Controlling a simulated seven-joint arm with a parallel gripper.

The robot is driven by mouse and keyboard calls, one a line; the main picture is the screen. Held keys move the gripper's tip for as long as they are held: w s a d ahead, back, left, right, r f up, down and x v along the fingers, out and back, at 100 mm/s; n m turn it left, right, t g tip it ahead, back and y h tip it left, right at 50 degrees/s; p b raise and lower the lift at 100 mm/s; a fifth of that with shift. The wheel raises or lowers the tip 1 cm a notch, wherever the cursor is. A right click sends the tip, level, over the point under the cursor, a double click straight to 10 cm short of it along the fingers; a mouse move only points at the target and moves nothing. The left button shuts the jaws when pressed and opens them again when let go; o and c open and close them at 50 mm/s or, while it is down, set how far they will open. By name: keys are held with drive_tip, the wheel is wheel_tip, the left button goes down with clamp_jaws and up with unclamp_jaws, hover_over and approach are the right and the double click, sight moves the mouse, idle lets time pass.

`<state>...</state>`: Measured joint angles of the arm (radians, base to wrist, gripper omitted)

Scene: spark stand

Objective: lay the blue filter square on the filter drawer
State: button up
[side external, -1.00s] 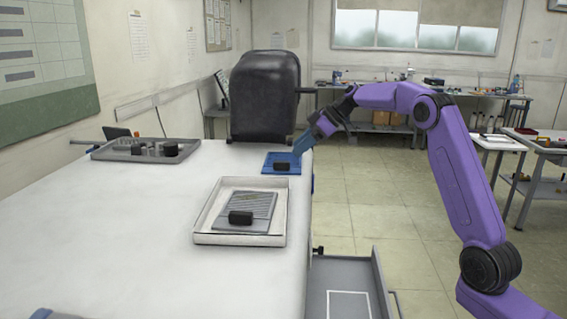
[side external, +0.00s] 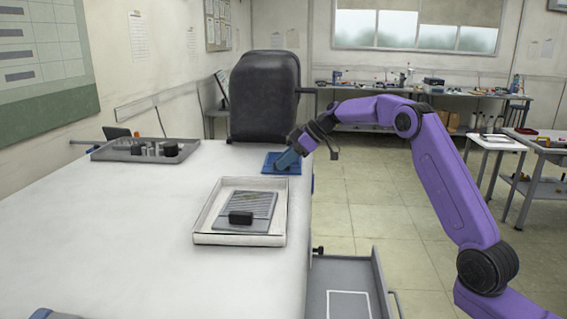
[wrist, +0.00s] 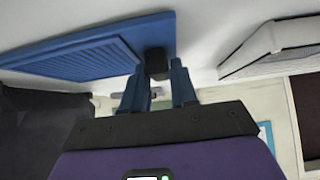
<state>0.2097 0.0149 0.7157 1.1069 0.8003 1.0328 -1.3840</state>
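The blue filter square (side external: 270,167) lies flat at the far right edge of the white table. My gripper (side external: 282,162) is low over it and hides its black knob in the side view. In the wrist view the blue square (wrist: 75,58) has a ribbed face, and its black knob (wrist: 157,62) sits between the tips of my two blue fingers (wrist: 157,72). The fingers stand apart on either side of the knob; I see no firm grip. The filter drawer (side external: 335,270) is pulled out at the bottom right, with a white outlined square on its floor.
A white tray (side external: 205,238) holding a grey ribbed square (side external: 258,207) with a black knob stands between the blue square and the drawer. A grey tray (side external: 100,155) with dark parts is at far left.

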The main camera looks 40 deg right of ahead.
clamp_jaws()
drive_tip(key=shift+r, duration=0.1)
drive_tip(key=shift+r, duration=2.95)
